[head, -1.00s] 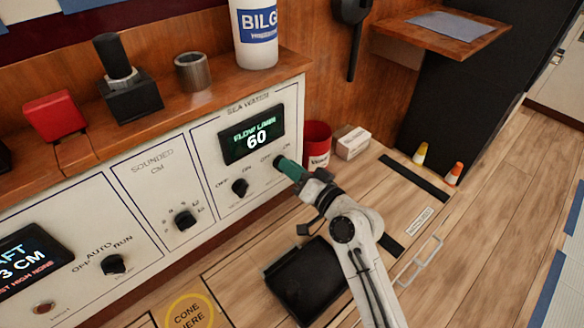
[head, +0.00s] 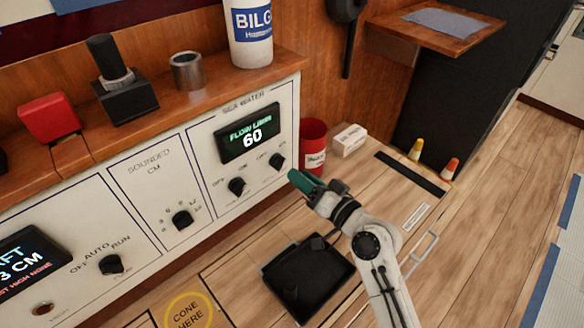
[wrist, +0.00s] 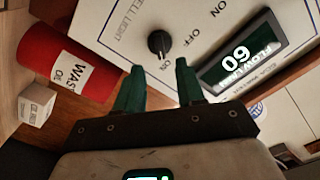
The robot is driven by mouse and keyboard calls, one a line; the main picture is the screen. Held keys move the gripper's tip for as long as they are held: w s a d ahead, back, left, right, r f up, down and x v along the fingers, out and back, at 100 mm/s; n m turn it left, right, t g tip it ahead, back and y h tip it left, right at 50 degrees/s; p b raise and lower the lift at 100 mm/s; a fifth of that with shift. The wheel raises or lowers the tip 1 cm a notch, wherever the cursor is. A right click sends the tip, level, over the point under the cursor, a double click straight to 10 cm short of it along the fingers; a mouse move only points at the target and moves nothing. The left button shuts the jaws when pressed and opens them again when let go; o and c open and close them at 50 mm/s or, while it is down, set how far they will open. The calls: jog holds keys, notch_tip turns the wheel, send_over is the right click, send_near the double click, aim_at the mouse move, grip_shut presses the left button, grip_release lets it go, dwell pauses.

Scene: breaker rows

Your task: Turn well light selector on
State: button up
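The well light selector is a black round knob (head: 277,161) on the right of the sea water panel. In the wrist view the knob (wrist: 158,43) has part of a "WELL LIGHT" label beside it, and its pale pointer mark appears to face the nearer "ON" word. My gripper (head: 295,178) is just in front of and to the right of the knob, apart from it. In the wrist view its two green fingers (wrist: 158,80) are spread with nothing between them.
Another black knob (head: 237,187) sits to the left under the "60" display (head: 248,133). A red waste bin (head: 313,147) and a white box (head: 349,140) stand right of the panel. A black tray-like object (head: 308,280) lies on the floor below my arm.

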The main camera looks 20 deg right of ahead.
jog(key=v, duration=0.5)
jog(key=shift+s, duration=0.2)
dwell(0.3)
jog(key=s+f+n+g+h, duration=0.1)
jog(key=s+f+g, duration=0.1)
jog(key=s+g, duration=0.1)
jog(key=s+f+n+g+h, duration=0.1)
jog(key=s+f+n+g, duration=0.1)
jog(key=s+f+g, duration=0.1)
jog(key=s+f+n+g, duration=0.2)
jog(key=s+f+g, duration=0.1)
jog(key=s, duration=0.2)
jog(key=shift+s+a+f+h, duration=0.1)
jog(key=shift+a+f+h, duration=0.2)
jog(key=shift+h, duration=0.1)
jog(key=s+d+g+h, duration=0.1)
jog(key=s, duration=0.1)
jog(key=s+d+g+h, duration=0.1)
jog(key=s, duration=0.2)
jog(key=s+d+f+g+h, duration=0.1)
jog(key=s, duration=0.1)
jog(key=shift+s+d+f+g, duration=0.15)
jog(key=shift+s+d+g, duration=0.05)
jog(key=shift+d+g, duration=0.1)
jog(key=s+d+f+g, duration=0.1)
jog(key=s+f+g, duration=0.3)
jog(key=s, duration=0.5)
notch_tip(320, 180, up, 26)
jog(key=p, duration=2.7)
jog(key=shift+m, duration=0.4)
